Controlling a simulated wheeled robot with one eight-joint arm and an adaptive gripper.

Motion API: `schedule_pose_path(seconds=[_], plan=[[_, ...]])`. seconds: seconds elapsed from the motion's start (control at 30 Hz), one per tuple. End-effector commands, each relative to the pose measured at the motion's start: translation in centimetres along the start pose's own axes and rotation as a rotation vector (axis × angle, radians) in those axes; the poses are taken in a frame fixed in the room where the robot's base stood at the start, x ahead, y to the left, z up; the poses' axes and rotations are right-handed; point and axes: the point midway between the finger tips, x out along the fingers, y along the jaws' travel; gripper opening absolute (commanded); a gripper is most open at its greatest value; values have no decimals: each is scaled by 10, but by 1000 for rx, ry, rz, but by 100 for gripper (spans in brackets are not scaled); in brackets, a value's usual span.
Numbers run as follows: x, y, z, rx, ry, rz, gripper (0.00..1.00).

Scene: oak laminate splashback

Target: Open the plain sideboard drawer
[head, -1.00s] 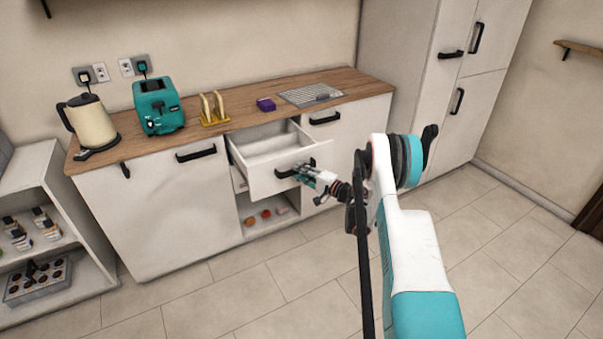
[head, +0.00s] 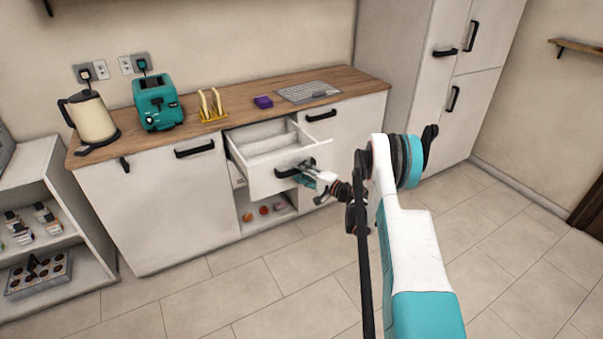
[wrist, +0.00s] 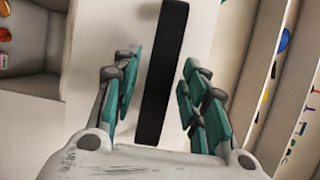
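In the wrist view, the dark handle (wrist: 163,75) runs between the two teal-padded fingers of my gripper (wrist: 160,92). Strips of pale drawer front show between the handle and the pads, so the fingers stand apart and do not look clamped on it.
An open cubby (head: 272,219) with small round items lies below the drawer. The tiled floor in front is clear.

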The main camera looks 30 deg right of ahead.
Motion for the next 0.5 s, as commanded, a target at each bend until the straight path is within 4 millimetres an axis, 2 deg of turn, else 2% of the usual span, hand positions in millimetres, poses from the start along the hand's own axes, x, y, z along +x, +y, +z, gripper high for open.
schedule_pose_path(seconds=[0.13,0.23,0.5], plan=[[-6,0,-1,0,2,0,40],[-18,0,-1,0,3,0,40],[-72,0,-1,0,3,0,40]])
